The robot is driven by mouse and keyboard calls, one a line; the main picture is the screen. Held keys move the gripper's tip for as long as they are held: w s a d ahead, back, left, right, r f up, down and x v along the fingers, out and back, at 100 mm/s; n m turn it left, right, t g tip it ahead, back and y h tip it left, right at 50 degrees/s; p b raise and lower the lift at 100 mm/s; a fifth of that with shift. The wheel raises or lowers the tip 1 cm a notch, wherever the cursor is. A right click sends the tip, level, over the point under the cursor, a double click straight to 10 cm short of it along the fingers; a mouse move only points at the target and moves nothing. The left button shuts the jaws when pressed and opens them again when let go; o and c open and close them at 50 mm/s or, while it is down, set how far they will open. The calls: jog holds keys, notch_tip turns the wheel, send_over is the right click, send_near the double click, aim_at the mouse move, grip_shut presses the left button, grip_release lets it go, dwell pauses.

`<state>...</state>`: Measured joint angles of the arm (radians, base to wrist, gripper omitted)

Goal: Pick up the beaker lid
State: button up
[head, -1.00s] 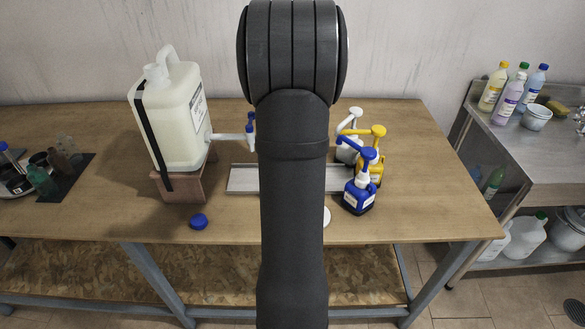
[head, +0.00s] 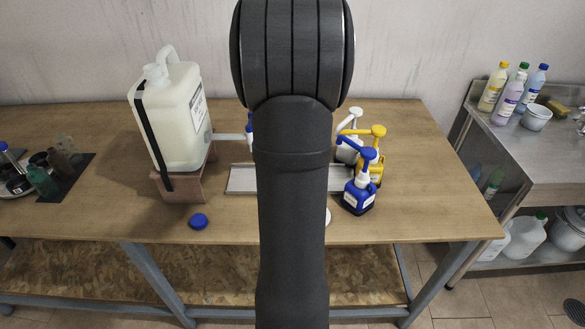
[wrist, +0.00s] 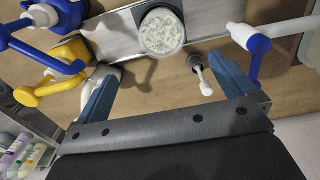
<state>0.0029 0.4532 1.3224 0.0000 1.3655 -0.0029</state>
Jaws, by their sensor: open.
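A white disc (head: 328,216), which may be the beaker lid, lies near the table's front edge in the head view. My arm hides most of it, and I cannot make out a lid in the wrist view. A beaker (wrist: 162,32) with pale, speckled contents stands on the metal tray in the wrist view, its top uncovered. My gripper (wrist: 163,70) is open and empty, its two blue fingers spread apart over the table, below the beaker in the picture. In the head view my arm hides the gripper.
Blue, yellow and white pump bottles (head: 360,195) stand right of my arm. A large drum (head: 180,115) on a block stands left; its tap (wrist: 255,45) shows near my right finger. A small white-stemmed object (wrist: 203,78) is between the fingers. A blue cap (head: 199,222) lies in front.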

notch_tip(320, 180, up, 2)
dwell(0.5)
jog(key=s+f+n+t+h, duration=0.1)
jog(key=s+f+n+h, duration=0.15)
jog(key=s+n, duration=0.7)
jog(key=s+f+n+h, duration=0.2)
jog(key=s+f+n, duration=0.3)
jog(key=n, duration=0.7)
jog(key=shift+m, duration=0.25)
jog(key=x, duration=0.6)
jog(key=s+x, duration=0.1)
jog(key=x, duration=0.3)
jog(key=shift+w+f, duration=0.1)
jog(key=shift+f, duration=0.05)
jog(key=shift+x, duration=2.7)
